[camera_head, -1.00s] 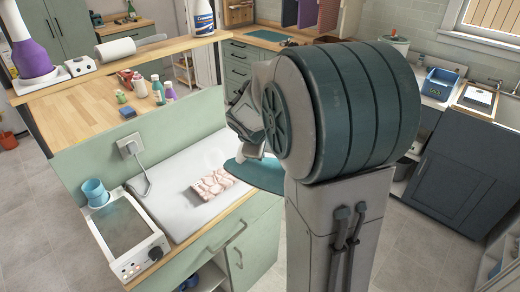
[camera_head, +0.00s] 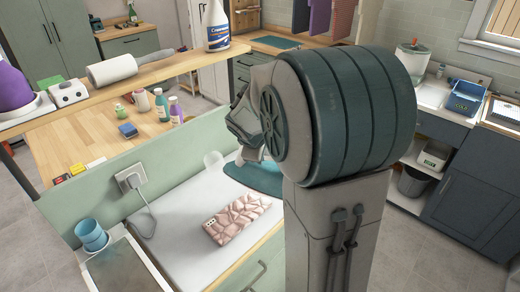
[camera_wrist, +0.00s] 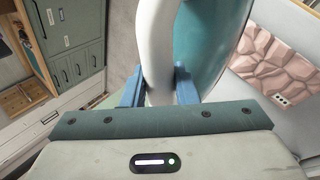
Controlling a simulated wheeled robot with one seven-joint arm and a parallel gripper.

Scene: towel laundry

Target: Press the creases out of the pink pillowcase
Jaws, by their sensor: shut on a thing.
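The pink pillowcase (camera_head: 237,219) lies on the white pressing surface (camera_head: 175,252), with creases all over its pale pink top. It also shows at the right of the wrist view (camera_wrist: 278,62). My gripper (camera_wrist: 158,88) has its blue fingers shut on the white handle of the iron. The teal body of the iron (camera_wrist: 215,45) shows beside the handle in the wrist view, with the pillowcase to its right. In the head view a teal part of the iron (camera_head: 254,178) shows beyond the pillowcase; my arm hides the fingers and the rest of it.
A socket with a white cord (camera_head: 131,179) is on the green panel behind the surface. Blue cups (camera_head: 91,235) and a grey-topped appliance (camera_head: 120,272) stand at the left. A wooden counter (camera_head: 75,145) with bottles lies behind. The surface left of the pillowcase is clear.

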